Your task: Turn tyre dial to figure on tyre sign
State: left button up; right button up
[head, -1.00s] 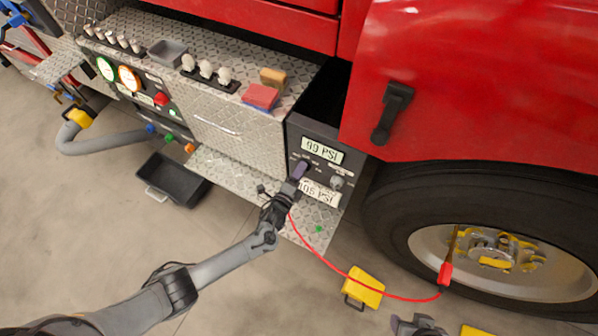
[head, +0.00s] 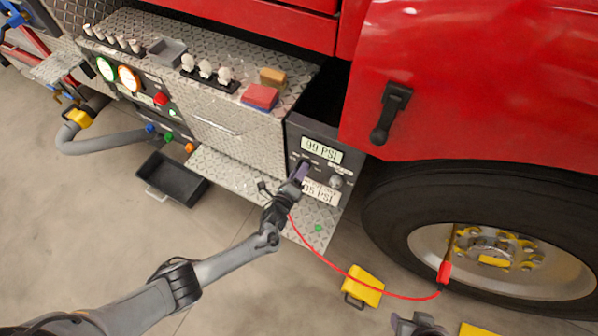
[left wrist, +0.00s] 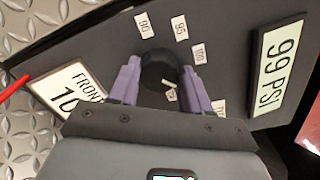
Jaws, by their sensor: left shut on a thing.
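The tyre dial is a black round knob (left wrist: 158,70) on the dark panel (head: 345,165). My left gripper (head: 303,172) is shut on it, with one purple finger on each side in the left wrist view (left wrist: 160,80). Labels 90, 95 and 100 (left wrist: 198,53) curve around the knob; another label is partly covered by a finger. The white tyre sign (head: 321,193) below is partly hidden by my gripper; "05 PSI" shows. My right gripper (head: 418,326) is cut off at the bottom edge.
A red hose (head: 350,277) runs from near the panel to the wheel (head: 490,250). A yellow chock (head: 363,285) and a black tray (head: 172,180) are on the floor.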

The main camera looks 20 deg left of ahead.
pick_arm(q)
jog(key=o, duration=1.1)
jog(key=shift+c, duration=0.2)
jog(key=shift+s, duration=0.1)
jog(key=s+p, duration=0.3)
jog(key=s, duration=0.7)
jog(key=shift+s+a+r+p, duration=0.25)
jog(key=shift+s+a+p, duration=0.05)
